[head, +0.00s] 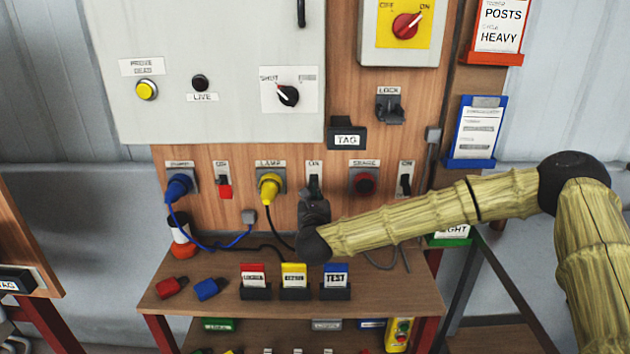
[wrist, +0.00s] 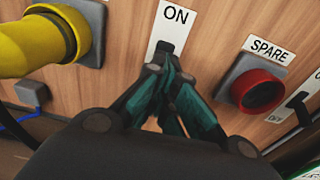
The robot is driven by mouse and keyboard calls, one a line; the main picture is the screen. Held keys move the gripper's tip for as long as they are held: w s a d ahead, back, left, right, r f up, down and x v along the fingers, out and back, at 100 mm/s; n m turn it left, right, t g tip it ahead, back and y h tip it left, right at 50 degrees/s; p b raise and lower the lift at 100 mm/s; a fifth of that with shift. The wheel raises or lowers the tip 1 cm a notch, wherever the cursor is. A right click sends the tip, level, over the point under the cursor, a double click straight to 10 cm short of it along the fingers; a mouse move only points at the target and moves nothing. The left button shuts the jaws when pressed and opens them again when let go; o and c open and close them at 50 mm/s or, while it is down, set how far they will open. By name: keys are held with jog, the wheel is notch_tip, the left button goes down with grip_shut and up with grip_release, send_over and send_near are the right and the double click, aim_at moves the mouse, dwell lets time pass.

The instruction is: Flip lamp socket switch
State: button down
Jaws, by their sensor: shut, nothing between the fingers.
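The lamp socket (head: 271,184) has a yellow plug in it, under the label LAMP. The yellow plug also shows at the upper left of the wrist view (wrist: 40,38). The lamp switch (head: 314,184) is a dark toggle on a white plate marked ON, just right of that socket; its plate shows in the wrist view (wrist: 174,22). My gripper (head: 314,200) is shut and empty, its fingertips (wrist: 168,64) at the lower part of this switch. The fingers hide the plate's lower part, and I cannot tell whether they touch the toggle.
A red spare socket (head: 364,182) and its switch (head: 405,182) are to the right. A blue plug (head: 179,186) and a switch with a red cover (head: 224,186) are to the left. Below, a wooden shelf (head: 190,270) holds small tag cards and red and blue pieces.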

jog(key=r, duration=0.1)
jog(key=w+r, duration=0.1)
jog(key=shift+w+d+r+t+h, duration=0.2)
jog(key=shift+d+r+t+h, duration=0.1)
jog(key=shift+d+h, duration=0.1)
jog(key=shift+s+r, duration=0.1)
jog(key=s+b, duration=0.2)
jog(key=s, duration=0.6)
jog(key=shift+s+a, duration=0.2)
jog(key=shift+a, duration=0.1)
